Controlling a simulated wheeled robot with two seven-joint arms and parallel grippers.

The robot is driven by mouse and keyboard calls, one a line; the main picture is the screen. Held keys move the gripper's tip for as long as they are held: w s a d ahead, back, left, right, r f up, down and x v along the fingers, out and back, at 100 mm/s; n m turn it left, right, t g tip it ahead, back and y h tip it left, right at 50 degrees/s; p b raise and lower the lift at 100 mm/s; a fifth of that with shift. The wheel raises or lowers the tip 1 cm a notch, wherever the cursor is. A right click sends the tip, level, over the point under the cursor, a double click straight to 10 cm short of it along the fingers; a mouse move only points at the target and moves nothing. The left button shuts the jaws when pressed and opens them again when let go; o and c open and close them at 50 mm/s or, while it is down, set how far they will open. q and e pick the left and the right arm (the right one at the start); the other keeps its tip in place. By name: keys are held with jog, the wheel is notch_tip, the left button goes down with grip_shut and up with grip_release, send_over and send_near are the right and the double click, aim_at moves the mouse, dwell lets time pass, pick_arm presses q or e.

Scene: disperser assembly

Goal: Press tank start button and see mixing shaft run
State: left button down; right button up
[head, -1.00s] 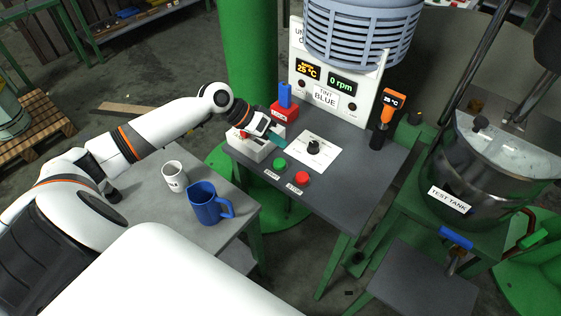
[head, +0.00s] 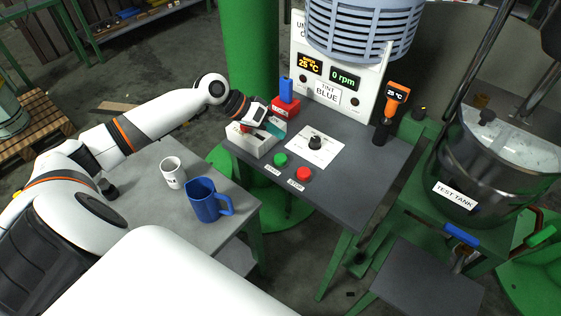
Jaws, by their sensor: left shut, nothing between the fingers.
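The green start button (head: 280,160) sits on the front of the grey control table, left of the red stop button (head: 304,174). The display (head: 345,78) on the white panel reads 0 rpm. My left gripper (head: 274,128) is shut and empty, over the white box behind the green button and apart from the button. The tank labelled TEST TANK (head: 456,199) stands at right with pale contents. Dark shafts (head: 484,62) rise above it; I cannot tell which one is the mixing shaft. My right gripper is out of view.
A dial (head: 315,142) on a white plate lies behind the buttons. A red block with a blue top (head: 286,91) and an orange thermometer (head: 396,93) stand farther back. A blue jug (head: 207,199) and white mug (head: 173,172) stand on the side table (head: 150,220).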

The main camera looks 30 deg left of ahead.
pick_arm(q)
jog(key=b, duration=0.3)
send_over(276, 157)
notch_tip(276, 157, down, 4)
jog(key=shift+f, duration=0.1)
jog(key=shift+f+b, duration=0.35)
jog(key=shift+f, duration=0.55)
jog(key=shift+f, duration=0.1)
dwell(0.9)
jog(key=shift+f, duration=0.3)
